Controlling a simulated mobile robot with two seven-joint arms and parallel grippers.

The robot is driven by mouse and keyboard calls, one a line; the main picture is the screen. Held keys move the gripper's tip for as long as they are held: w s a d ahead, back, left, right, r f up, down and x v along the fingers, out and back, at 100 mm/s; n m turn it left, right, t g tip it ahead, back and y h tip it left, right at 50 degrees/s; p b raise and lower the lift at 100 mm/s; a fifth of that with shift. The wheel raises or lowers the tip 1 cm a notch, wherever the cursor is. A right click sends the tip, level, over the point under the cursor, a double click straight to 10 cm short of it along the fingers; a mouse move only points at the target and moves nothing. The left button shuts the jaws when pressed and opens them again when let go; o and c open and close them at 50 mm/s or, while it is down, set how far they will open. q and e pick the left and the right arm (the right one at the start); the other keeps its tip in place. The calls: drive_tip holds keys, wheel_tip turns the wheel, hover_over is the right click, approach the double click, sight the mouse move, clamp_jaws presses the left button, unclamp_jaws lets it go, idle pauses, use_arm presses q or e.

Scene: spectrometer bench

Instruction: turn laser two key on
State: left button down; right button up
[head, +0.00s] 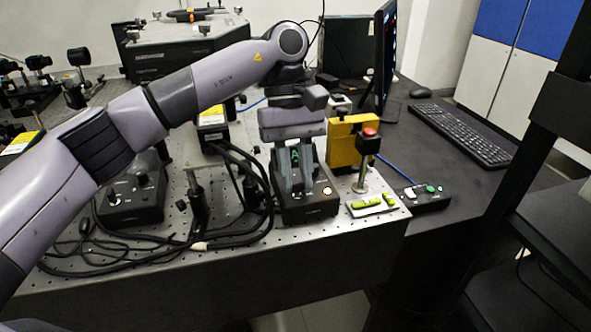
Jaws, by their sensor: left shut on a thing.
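A black control box (305,208) stands near the front edge of the perforated metal bench, with a pale round button (327,190) on its sloping face. My left gripper (297,185) reaches down over this box from above. Its fingers are closed at the box's face, on what appears to be the key, which they hide. I cannot see which way the key is turned. A green light shows behind the fingers. A second black control box (133,203) with knobs stands to the left. My right gripper is out of view.
Black cables (225,235) loop between the boxes. To the right are a yellow block (345,150), a red-topped post (369,142) and a white plate with green vials (372,204). A keyboard (460,136) and a monitor (384,60) stand behind.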

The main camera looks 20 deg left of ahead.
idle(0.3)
use_arm(q)
drive_tip(key=c, duration=1)
unclamp_jaws()
drive_tip(key=shift+o, duration=0.2)
drive_tip(key=p+v, duration=0.1)
drive_tip(key=v, duration=0.6)
drive_tip(key=shift+r, duration=0.15)
